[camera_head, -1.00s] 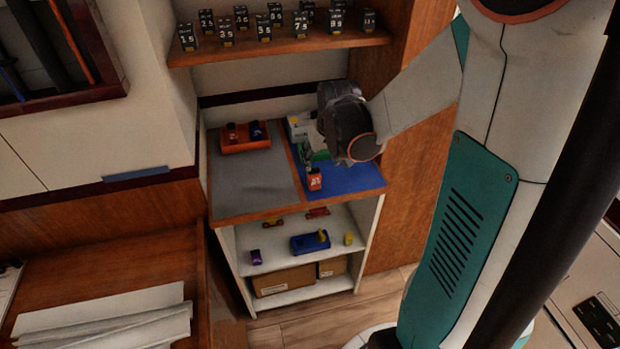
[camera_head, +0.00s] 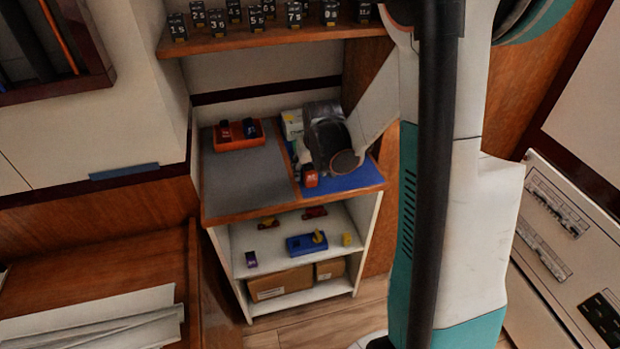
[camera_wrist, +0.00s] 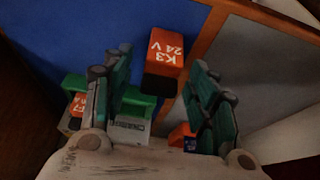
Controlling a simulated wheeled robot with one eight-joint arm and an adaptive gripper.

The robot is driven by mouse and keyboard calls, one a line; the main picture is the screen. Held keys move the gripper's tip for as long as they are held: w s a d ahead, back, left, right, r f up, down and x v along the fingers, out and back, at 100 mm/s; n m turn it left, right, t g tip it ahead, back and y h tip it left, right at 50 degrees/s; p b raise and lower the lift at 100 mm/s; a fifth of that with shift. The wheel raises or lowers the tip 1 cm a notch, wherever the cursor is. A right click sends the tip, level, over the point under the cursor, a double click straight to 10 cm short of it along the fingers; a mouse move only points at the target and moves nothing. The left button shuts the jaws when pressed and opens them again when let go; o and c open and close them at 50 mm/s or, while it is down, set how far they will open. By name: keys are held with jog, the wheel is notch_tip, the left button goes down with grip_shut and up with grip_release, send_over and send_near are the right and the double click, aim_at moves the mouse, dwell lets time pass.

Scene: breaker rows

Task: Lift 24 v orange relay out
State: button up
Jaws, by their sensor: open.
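The orange relay (camera_head: 310,179), marked K3 24 V in the wrist view (camera_wrist: 168,52), is at the blue mat (camera_head: 350,180). My gripper (camera_head: 318,166) is over the mat at the relay, partly in front of it in the head view. In the wrist view my gripper (camera_wrist: 161,68) is open, with one teal finger on each side of the relay. I see no finger closed on it. A green block (camera_wrist: 138,98) and a grey lettered part (camera_wrist: 130,130) lie near the left finger. What holds the relay's underside is hidden.
Orange parts sit beside both fingers: one at the left (camera_wrist: 76,106), one at the right (camera_wrist: 182,135). An orange tray (camera_head: 216,146) with small parts stands on the grey mat (camera_head: 245,180). A white box (camera_head: 291,122) is close behind my gripper. Numbered black blocks line the upper shelf (camera_head: 230,44).

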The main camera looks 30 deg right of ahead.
jog(key=c, duration=1.2)
jog(key=shift+o, duration=0.2)
jog(key=shift+r, duration=0.1)
notch_tip(320, 180, up, 20)
jog(key=p, duration=0.7)
notch_tip(320, 180, up, 5)
jog(key=p, duration=0.4)
send_over(310, 165)
